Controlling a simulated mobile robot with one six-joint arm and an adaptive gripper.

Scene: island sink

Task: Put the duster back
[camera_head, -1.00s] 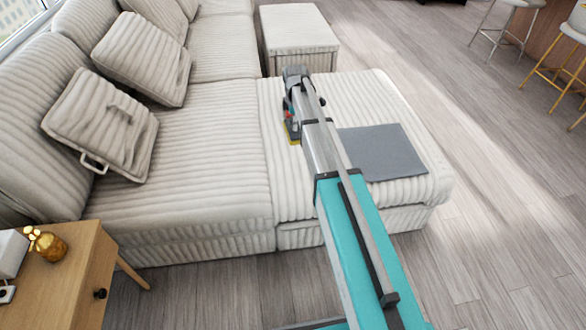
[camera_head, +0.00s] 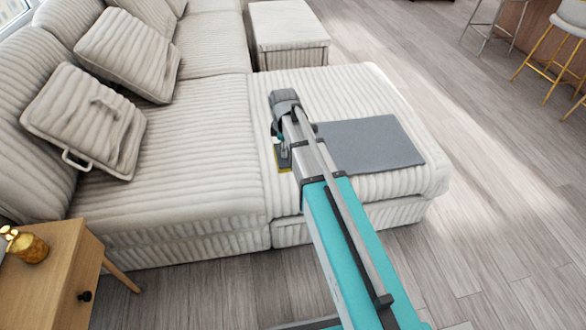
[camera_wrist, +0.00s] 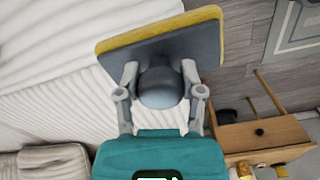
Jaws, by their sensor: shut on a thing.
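My gripper (camera_wrist: 160,78) is shut on the duster, with its fingers on either side of the duster's dark round knob (camera_wrist: 161,86). The duster has a flat grey plate with a yellow edge (camera_wrist: 150,32) in the wrist view. In the head view the duster's yellow edge (camera_head: 284,168) shows low over the sofa's chaise seat, left of my arm. The arm hides much of my gripper (camera_head: 283,150) there. I cannot tell whether the duster touches the cushion.
A grey mat (camera_head: 370,144) lies on the chaise (camera_head: 350,90), just right of my gripper. Loose pillows (camera_head: 88,120) lean on the sofa at left. A wooden side table (camera_head: 60,270) with a gold pot (camera_head: 28,247) stands front left. Open floor (camera_head: 480,200) lies at right.

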